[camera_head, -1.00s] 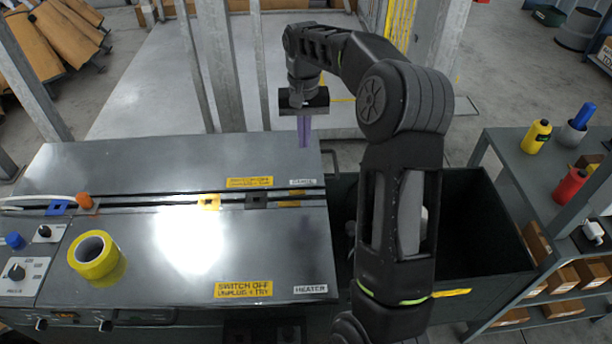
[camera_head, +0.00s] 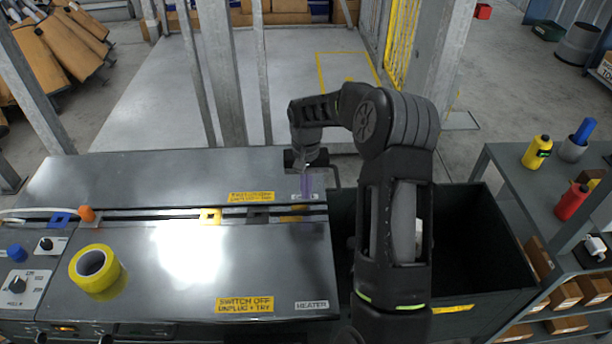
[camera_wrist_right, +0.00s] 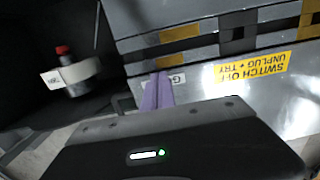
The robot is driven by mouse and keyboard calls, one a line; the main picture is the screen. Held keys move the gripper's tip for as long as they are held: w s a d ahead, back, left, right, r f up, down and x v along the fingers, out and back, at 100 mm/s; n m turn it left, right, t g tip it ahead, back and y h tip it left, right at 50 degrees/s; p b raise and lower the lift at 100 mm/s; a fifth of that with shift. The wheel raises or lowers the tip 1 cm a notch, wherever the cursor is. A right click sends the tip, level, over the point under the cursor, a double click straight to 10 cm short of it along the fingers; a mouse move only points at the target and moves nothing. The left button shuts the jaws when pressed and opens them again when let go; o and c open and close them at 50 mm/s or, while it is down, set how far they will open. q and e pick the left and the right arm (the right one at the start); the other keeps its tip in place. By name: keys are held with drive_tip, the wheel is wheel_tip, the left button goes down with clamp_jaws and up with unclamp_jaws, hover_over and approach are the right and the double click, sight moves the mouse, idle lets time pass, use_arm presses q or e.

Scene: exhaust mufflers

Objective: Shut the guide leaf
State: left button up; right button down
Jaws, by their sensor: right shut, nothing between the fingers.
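The bench machine has a broad grey rear panel (camera_head: 150,178) and a front panel (camera_head: 130,240), with a dark slot between them. The rear panel, which I take to be the guide leaf, looks roughly level; its exact angle is unclear. A white label partly covered by my fingers is at its right end. My right gripper (camera_head: 305,190) has its purple fingers shut and empty, pointing down at that right end. In the right wrist view the fingers (camera_wrist_right: 157,92) overlap the label (camera_wrist_right: 178,78); contact cannot be told. A dark handle (camera_head: 337,176) stands at the panel's right edge. My left gripper is out of view.
A yellow tape roll (camera_head: 95,268) lies on the front panel. A dark open bin (camera_head: 470,215) stands right of the machine. A shelf (camera_head: 510,165) with bottles is farther right.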

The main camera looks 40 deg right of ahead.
drive_tip(key=shift+f, duration=0.55)
drive_tip(key=shift+f, duration=0.1)
